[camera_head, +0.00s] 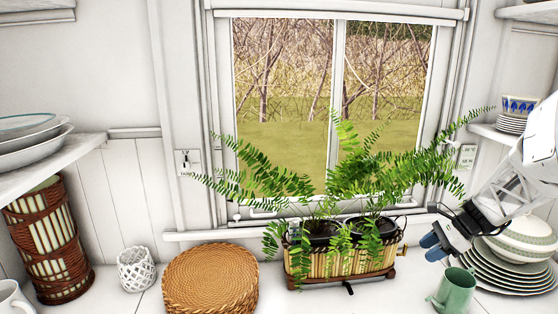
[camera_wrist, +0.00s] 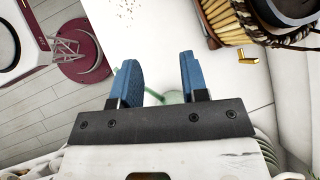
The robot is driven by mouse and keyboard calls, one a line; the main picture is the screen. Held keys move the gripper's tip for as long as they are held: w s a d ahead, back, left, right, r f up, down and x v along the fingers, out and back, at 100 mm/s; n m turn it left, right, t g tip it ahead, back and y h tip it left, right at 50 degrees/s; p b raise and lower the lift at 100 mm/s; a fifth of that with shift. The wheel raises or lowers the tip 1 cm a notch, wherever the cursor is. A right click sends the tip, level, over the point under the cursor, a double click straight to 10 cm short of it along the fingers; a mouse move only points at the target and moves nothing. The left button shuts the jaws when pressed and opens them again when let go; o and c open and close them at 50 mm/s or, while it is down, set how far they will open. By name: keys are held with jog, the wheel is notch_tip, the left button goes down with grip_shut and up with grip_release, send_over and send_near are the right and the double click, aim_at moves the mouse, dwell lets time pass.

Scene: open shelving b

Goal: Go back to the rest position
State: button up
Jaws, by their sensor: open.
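My gripper (camera_head: 433,246) is at the right in the head view, above and beside the green mug (camera_head: 455,291). Its two blue fingertips are apart, with nothing seen between them at the tips. In the wrist view the open gripper (camera_wrist: 160,75) points down over the white counter. Part of the green mug (camera_wrist: 174,97) shows behind the fingers there, mostly hidden by the gripper body.
A planter basket (camera_head: 340,267) with ferns stands left of my gripper. Stacked plates (camera_head: 510,275) stand to its right, under my arm. A woven mat stack (camera_head: 210,280), a white lattice holder (camera_head: 136,270) and a wicker lantern (camera_head: 48,240) stand further left. Shelves flank the window.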

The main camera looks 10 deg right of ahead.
jog(key=s+a+r+n+g+h, duration=0.1)
jog(key=s+a+r+n, duration=0.2)
jog(key=a, duration=0.4)
jog(key=s+a+r+n+h, duration=0.2)
jog(key=s+a+r+n, duration=0.15)
jog(key=a, duration=0.25)
jog(key=s+a+r+n+g+h, duration=0.1)
jog(key=s+a+r+n, duration=0.15)
jog(key=a, duration=0.45)
jog(key=s+a+n+h, duration=0.1)
jog(key=s+a+n, duration=0.4)
jog(key=s, duration=0.3)
jog(key=s+a+n+t+h, duration=0.1)
jog(key=s+a+n+h, duration=0.1)
jog(key=s+a+n, duration=0.3)
jog(key=s+n, duration=0.1)
jog(key=s, duration=0.2)
jog(key=shift+s+a+t+h, duration=0.2)
jog(key=shift+a+t+h, duration=0.05)
jog(key=shift+t+h, duration=0.05)
